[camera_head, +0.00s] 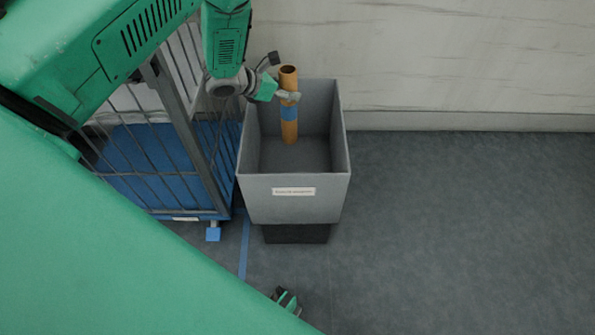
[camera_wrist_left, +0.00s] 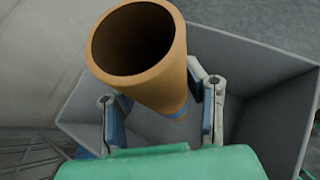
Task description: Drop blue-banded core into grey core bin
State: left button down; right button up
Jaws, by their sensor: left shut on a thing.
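The blue-banded core (camera_head: 289,126) is a brown hollow tube with a blue band around its middle. It stands roughly upright over the opening of the grey core bin (camera_head: 295,206). My left gripper (camera_head: 289,96) is shut on the core, above the band. In the left wrist view, the fingers of my left gripper (camera_wrist_left: 162,105) lie on both sides of the core (camera_wrist_left: 150,80), and the grey bin (camera_wrist_left: 240,55) is below and around it. Whether the core's lower end touches the bin floor I cannot tell. A small part of my right gripper (camera_head: 286,300) shows at the bottom; its fingers are unclear.
A wire cage trolley (camera_head: 180,213) with a blue base stands close to the bin's left side. A pale wall (camera_head: 450,60) runs behind. The grey floor (camera_head: 460,220) to the right is clear. A blue tape line (camera_head: 244,250) runs along the floor.

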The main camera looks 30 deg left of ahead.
aim_at(282, 69)
pick_arm(q)
notch_tip(282, 69, down, 3)
jog(key=shift+a+f+b, duration=0.1)
jog(key=shift+a+b, duration=0.05)
jog(key=shift+b, duration=0.65)
jog(key=c, duration=0.9)
grip_release()
jog(key=shift+d, duration=0.2)
jog(key=shift+o, duration=0.2)
notch_tip(282, 69, up, 9)
jog(key=shift+a+f, duration=0.1)
jog(key=shift+f, duration=0.05)
jog(key=shift+a+r, duration=0.15)
jog(key=shift+r, duration=0.15)
jog(key=shift+a+r, duration=0.1)
jog(key=shift+a, duration=0.3)
pick_arm(e)
jog(key=shift+a+f, duration=0.25)
jog(key=shift+f, duration=0.25)
jog(key=shift+a+f, duration=0.25)
jog(key=shift+f, duration=0.2)
